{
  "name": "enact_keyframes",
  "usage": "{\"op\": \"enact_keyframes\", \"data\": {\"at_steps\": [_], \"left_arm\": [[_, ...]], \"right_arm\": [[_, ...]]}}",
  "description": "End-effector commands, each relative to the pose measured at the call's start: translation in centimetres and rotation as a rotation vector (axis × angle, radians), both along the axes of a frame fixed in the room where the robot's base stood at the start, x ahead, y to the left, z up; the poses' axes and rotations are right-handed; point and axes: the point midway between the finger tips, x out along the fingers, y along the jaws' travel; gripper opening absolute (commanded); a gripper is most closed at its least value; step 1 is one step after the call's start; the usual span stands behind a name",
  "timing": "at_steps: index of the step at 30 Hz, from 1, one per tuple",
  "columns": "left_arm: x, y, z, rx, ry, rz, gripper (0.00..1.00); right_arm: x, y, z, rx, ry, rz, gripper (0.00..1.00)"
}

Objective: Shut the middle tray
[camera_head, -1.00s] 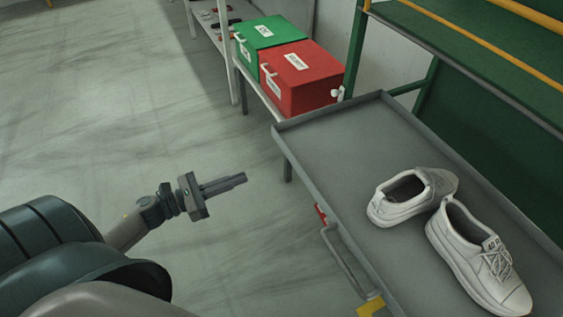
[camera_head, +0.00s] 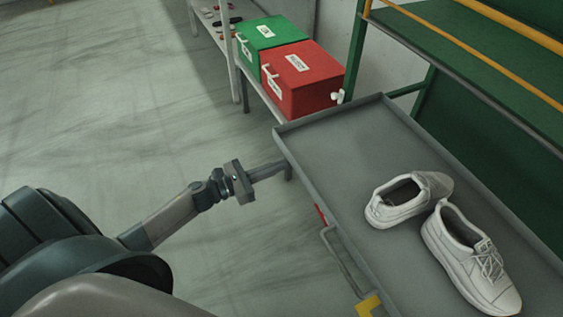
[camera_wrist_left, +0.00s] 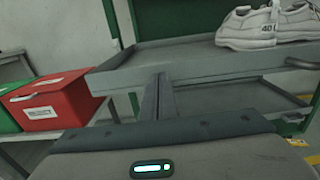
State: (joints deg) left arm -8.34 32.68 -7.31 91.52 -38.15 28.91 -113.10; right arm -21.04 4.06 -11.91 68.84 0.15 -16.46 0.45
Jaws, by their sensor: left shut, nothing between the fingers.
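A grey tray (camera_head: 330,125) with a raised rim stands pulled out from a green rack and carries a pair of white shoes (camera_head: 470,262). It also shows in the left wrist view (camera_wrist_left: 190,52). A bar handle (camera_head: 342,262) is on its near side. My left gripper (camera_head: 280,167) is shut and empty, its fingertips by the tray's near side close to the far left corner. In the left wrist view the fingers (camera_wrist_left: 158,92) overlap the tray's edge; I cannot tell whether they touch. My right gripper is in neither view.
A red box (camera_head: 305,85) and a green box (camera_head: 262,36) sit on a low bench beyond the tray. A green rack shelf (camera_head: 470,60) stands above right. Another grey tray or shelf (camera_wrist_left: 225,102) shows lower in the wrist view. The floor at left is clear.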

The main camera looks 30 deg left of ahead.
Motion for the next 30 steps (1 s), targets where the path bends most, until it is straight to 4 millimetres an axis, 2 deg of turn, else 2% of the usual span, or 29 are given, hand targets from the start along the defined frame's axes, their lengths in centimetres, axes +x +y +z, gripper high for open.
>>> {"op": "enact_keyframes", "data": {"at_steps": [6, 23, 30], "left_arm": [[1.1, -0.8, 0.0, 0.000, 0.000, 0.000, 0.00], [1.6, -1.1, -0.1, -0.001, -0.001, -0.001, 0.00], [3.8, -2.6, -0.1, -0.001, -0.004, -0.001, 0.00]], "right_arm": [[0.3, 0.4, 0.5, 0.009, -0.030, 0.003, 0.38], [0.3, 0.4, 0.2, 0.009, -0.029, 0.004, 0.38], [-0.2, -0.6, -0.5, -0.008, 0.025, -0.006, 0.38]]}}
